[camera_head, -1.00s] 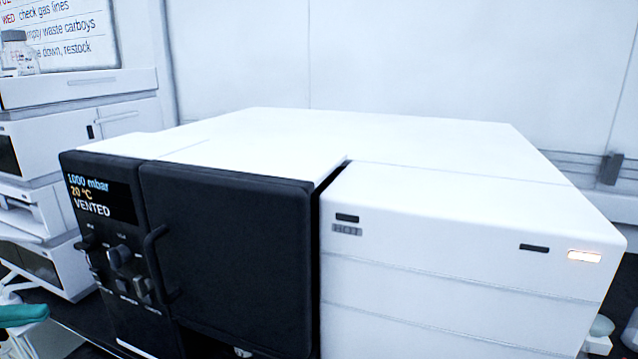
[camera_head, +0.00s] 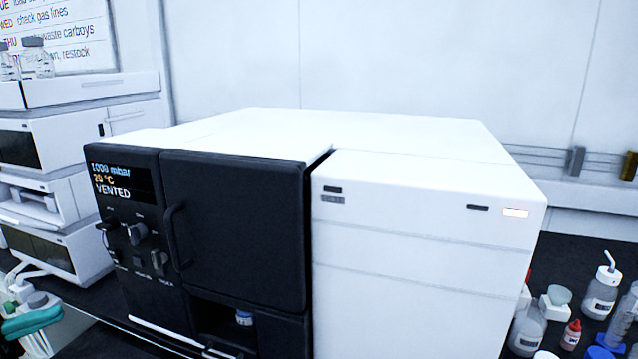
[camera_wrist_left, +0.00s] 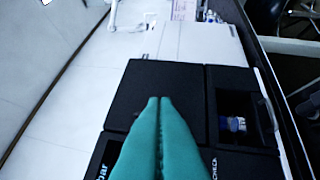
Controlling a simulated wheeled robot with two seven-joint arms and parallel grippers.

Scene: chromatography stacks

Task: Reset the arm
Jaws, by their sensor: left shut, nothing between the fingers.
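My left gripper (camera_head: 32,322), with teal fingers, shows at the lower left edge of the head view, left of the instrument's black front. In the left wrist view its two fingers (camera_wrist_left: 160,100) are pressed together with nothing between them. Behind them are the black front panel and an open recess (camera_wrist_left: 245,105). My right gripper is in neither view.
A large white and black instrument (camera_head: 420,215) fills the middle; its display reads VENTED and its black door (camera_head: 235,230) is closed. A small blue-capped container (camera_head: 244,318) sits in the recess below. Bottles (camera_head: 601,292) stand at right, stacked white units (camera_head: 60,200) at left.

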